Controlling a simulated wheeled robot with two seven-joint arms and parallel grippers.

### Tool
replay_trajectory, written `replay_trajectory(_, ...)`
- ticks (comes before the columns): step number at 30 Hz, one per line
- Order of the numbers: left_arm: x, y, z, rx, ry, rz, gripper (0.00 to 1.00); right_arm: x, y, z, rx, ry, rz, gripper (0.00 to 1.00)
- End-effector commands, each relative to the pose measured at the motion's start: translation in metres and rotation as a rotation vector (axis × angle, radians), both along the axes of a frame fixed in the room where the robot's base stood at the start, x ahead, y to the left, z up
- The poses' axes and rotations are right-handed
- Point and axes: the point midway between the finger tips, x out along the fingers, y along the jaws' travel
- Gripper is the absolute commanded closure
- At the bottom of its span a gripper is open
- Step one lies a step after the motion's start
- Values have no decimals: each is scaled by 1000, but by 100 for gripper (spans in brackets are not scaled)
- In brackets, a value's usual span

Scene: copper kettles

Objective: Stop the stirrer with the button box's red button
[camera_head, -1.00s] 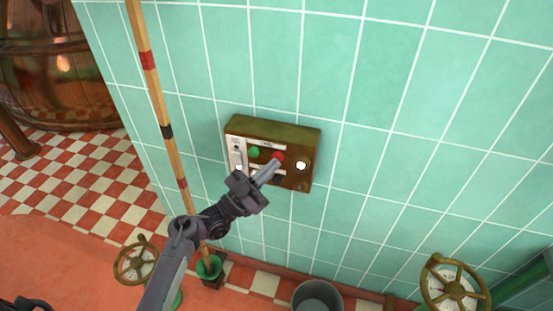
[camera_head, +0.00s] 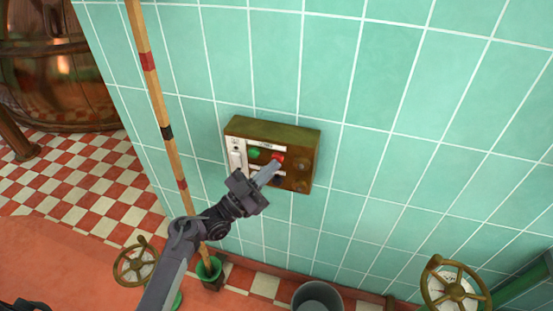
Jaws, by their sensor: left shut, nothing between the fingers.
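The brass-coloured button box (camera_head: 300,137) is fixed to the green tiled wall. On its face are a green button (camera_head: 254,153) at the left and a red button (camera_head: 278,157) right of it. A round lamp (camera_head: 301,167) at the right of the face is dark. My left gripper (camera_head: 277,166) is shut and empty, its fingertips at the lower edge of the red button; I cannot tell whether they touch it. The fingers hide part of the box's lower face.
A wooden pole with red and black bands (camera_head: 159,100) stands left of the box, close to my left arm. Brass handwheels (camera_head: 455,287) and a grey bucket (camera_head: 317,298) are below. A copper kettle (camera_head: 60,80) stands at the far left.

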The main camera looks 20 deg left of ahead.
Motion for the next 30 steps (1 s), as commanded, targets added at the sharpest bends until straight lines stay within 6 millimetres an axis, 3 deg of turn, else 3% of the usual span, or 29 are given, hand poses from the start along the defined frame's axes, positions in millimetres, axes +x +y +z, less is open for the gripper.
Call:
replay_trajectory(6,-11,1,1,1,2,0,100,0,0,7,0,0,0,64)
replay_trajectory(17,-14,1,0,1,1,0,100,0,0,8,0,0,0,64)
replay_trajectory(30,-55,2,1,1,2,-1,100,0,0,30,0,0,0,64)
